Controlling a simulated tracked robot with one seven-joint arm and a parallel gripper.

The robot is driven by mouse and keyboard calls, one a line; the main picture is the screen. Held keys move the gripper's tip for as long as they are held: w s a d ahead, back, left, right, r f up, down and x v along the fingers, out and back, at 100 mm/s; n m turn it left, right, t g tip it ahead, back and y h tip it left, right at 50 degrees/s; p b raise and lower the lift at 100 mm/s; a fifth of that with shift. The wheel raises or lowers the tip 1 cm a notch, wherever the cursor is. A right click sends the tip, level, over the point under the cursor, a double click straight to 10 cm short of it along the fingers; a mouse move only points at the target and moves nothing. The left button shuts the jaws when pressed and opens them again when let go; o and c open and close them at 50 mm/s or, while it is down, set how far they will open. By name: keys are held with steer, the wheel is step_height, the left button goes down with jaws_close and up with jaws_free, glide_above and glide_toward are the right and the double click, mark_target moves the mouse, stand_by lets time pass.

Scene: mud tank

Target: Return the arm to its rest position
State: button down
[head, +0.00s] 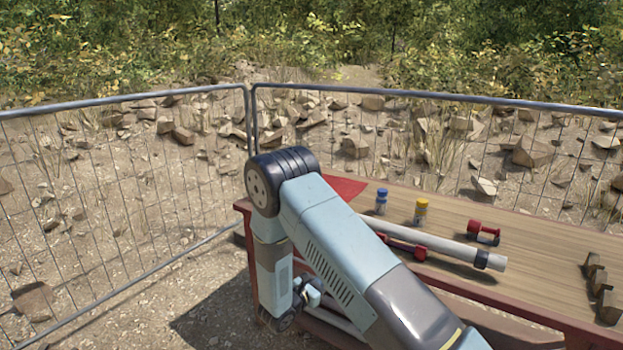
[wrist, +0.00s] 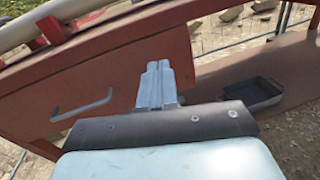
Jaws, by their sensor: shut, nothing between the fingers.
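My gripper (wrist: 157,82) shows in the wrist view with its two grey fingers together and nothing between them. It points at the red side of the workbench, near a grey handle (wrist: 82,105). In the head view my arm is folded, with the elbow up and the forearm hanging down by the left end of the workbench (head: 470,225). The gripper's fingertips cannot be made out in the head view. Whether the fingers touch the bench cannot be told.
On the bench are a grey pipe (head: 440,243), a blue-capped bottle (head: 381,201), a yellow-capped bottle (head: 420,212), a red tool (head: 484,233), a red cloth (head: 345,187) and brown blocks (head: 605,290). A dark tray (wrist: 253,94) sits lower down. A wire fence (head: 130,190) stands behind.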

steer(key=s+d+r+m+g, duration=0.4)
steer(key=d+r+m, duration=0.15)
steer(key=r, duration=0.25)
steer(key=s+d+r+m+g, duration=0.35)
steer(key=d+r, duration=0.25)
steer(key=r, duration=0.3)
steer(key=s+d+r+m+g, duration=0.35)
steer(key=d+r+m, duration=0.2)
steer(key=r, duration=0.25)
steer(key=s+r+m+t+y, duration=0.1)
steer(key=s+r+m+y, duration=0.3)
steer(key=s, duration=0.4)
steer(key=s+d+r+m+t+y, duration=0.1)
steer(key=s+r+m+y, duration=0.2)
steer(key=s+r, duration=0.4)
steer(key=s+r+m+t+y, duration=0.2)
steer(key=s+r+m+y, duration=0.2)
steer(key=s, duration=0.6)
steer(key=shift+d+r+m+y, duration=0.35)
steer(key=shift+d+r+y, duration=0.05)
steer(key=shift+r+y, duration=0.25)
steer(key=shift+w+d, duration=0.1)
